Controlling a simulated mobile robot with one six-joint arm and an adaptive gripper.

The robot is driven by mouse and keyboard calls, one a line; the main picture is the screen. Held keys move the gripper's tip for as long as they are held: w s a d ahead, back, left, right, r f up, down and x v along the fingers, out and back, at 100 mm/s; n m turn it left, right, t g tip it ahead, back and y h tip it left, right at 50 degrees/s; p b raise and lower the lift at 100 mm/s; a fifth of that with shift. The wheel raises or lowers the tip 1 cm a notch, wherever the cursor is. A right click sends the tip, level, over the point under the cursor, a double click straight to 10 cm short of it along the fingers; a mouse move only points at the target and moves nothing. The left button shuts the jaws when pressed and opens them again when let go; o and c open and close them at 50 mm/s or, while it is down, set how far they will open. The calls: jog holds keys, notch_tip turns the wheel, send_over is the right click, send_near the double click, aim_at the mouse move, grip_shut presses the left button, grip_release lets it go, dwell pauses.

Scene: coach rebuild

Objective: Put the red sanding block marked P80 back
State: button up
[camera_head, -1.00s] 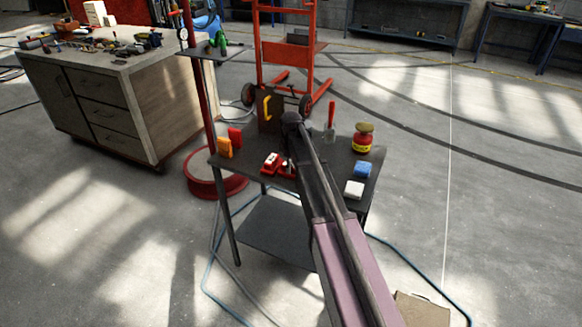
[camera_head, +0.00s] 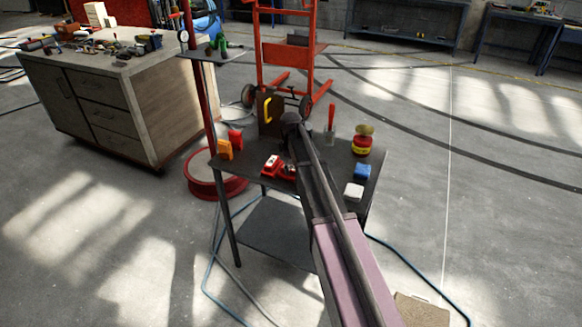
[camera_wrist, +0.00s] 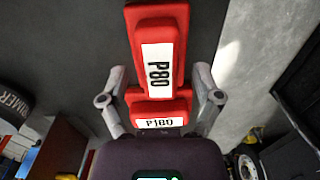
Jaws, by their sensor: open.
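A red block with a white P80 label (camera_wrist: 160,60) fills the upper middle of the wrist view. A smaller red face with a white label (camera_wrist: 160,118) sits just below it; its marking reads like P80 or P180, and I cannot tell which. My gripper (camera_wrist: 160,100) is open, with one finger on each side of the lower red part; contact is unclear. In the head view, a red piece with a white label (camera_head: 271,162) lies on the dark table (camera_head: 312,200), beside my arm. My arm hides part of the red there, and my fingertips cannot be made out.
An orange block (camera_head: 224,149) and a red block (camera_head: 236,139) stand at the table's left edge. A blue block (camera_head: 362,172), a white block (camera_head: 354,190) and a red-yellow can (camera_head: 362,146) are at the right. A dark board with a yellow handle (camera_head: 268,108) stands behind.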

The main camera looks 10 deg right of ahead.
aim_at(291, 168)
notch_tip(291, 168, up, 11)
jog(key=p, duration=1)
jog(key=shift+p, duration=0.3)
dwell(0.4)
jog(key=s+m, duration=1)
jog(key=s, duration=1.9)
jog(key=shift+m, duration=0.4)
